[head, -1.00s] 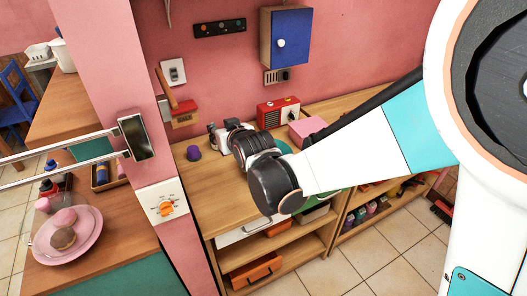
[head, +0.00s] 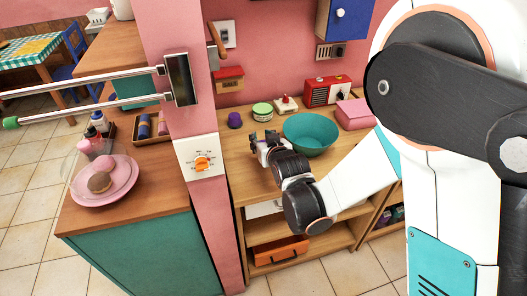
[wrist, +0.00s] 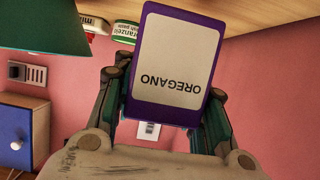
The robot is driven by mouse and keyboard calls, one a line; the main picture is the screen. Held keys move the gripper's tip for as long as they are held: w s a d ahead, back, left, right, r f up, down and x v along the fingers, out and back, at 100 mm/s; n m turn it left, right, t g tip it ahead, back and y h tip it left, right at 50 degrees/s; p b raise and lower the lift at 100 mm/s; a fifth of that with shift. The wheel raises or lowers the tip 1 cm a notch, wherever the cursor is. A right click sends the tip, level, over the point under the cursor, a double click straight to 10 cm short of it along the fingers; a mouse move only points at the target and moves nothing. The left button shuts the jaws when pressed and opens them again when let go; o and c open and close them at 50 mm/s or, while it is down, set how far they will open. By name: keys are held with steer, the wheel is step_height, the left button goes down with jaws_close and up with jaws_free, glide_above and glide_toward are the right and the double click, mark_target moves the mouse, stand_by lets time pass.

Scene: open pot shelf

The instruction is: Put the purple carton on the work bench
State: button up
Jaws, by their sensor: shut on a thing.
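In the wrist view, the purple carton (wrist: 172,65) has a white label reading OREGANO, upside down in the picture. My gripper (wrist: 165,100) is shut on it, with a finger on each side. In the head view, my gripper (head: 265,143) is over the left part of the wooden work bench (head: 245,172). The carton cannot be made out there. Whether its far end touches the bench top is not clear.
On the bench stand a small purple rounded object (head: 235,119), a green-lidded jar (head: 262,110), a teal bowl (head: 310,134), a red radio (head: 327,91) and a pink box (head: 355,114). A pink pillar (head: 170,120) stands to the left. Bare bench top shows near the front left.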

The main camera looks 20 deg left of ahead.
steer(key=shift+f+b, duration=0.75)
steer(key=shift+f, duration=1.3)
steer(key=shift+f, duration=0.1)
steer(key=o, duration=1.1)
steer(key=shift+c, duration=0.2)
steer(key=shift+s+d+r, duration=0.15)
steer(key=shift+s+r, duration=0.05)
steer(key=shift+r, duration=0.05)
steer(key=v, duration=1.1)
steer(key=shift+s+d+p, duration=0.15)
steer(key=shift+s+p, duration=0.05)
steer(key=shift+p, duration=0.2)
